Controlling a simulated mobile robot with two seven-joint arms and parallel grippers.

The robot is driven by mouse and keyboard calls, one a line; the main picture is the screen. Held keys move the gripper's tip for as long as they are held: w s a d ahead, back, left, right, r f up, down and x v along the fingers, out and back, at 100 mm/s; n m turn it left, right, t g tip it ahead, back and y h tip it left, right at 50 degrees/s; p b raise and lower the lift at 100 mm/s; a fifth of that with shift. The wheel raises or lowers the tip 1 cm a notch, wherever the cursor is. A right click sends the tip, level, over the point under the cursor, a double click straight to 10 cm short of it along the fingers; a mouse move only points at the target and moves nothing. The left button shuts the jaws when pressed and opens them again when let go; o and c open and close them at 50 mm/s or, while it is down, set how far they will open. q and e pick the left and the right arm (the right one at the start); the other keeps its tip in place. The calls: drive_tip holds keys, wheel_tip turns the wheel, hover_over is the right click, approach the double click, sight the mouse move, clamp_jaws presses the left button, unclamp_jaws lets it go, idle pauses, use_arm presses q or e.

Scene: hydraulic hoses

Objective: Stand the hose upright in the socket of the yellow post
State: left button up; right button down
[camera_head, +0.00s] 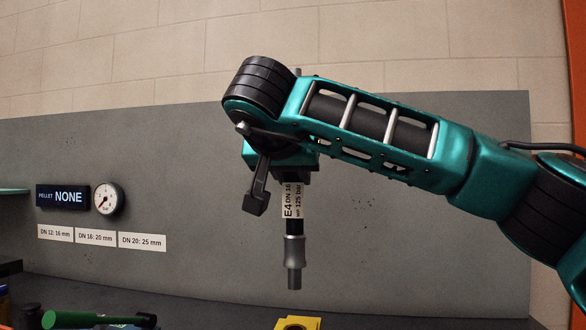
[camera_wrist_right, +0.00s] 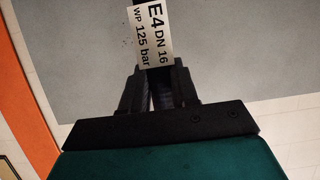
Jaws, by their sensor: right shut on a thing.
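The hose (camera_head: 293,225) hangs upright from my right gripper (camera_head: 296,177). It is black with a white label reading "E4 DN 16 WP 125 bar" and has a grey metal fitting at its lower end. In the right wrist view the fingers of my right gripper (camera_wrist_right: 160,92) are shut on the hose, with its label (camera_wrist_right: 151,32) just beyond them. A yellow piece (camera_head: 298,322), perhaps the top of the post, shows at the bottom edge, below the hose end and apart from it. Its socket cannot be made out. My left gripper is not in view.
A grey panel (camera_head: 420,240) stands behind, with a "PELLET NONE" display (camera_head: 62,197), a round gauge (camera_head: 109,199) and DN size labels (camera_head: 95,237). A green-handled item (camera_head: 75,319) and other dark items lie at the lower left. The air around the hose end is clear.

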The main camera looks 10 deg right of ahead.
sight(293, 233)
drive_tip(key=shift+f+b, duration=1.95)
drive_tip(key=shift+f, duration=0.85)
drive_tip(key=shift+p, duration=0.7)
drive_tip(key=shift+f, duration=0.1)
drive_tip(key=shift+f+b, duration=0.75)
drive_tip(key=shift+f, duration=0.35)
drive_tip(key=shift+f+b, duration=0.45)
drive_tip(key=shift+f, duration=0.35)
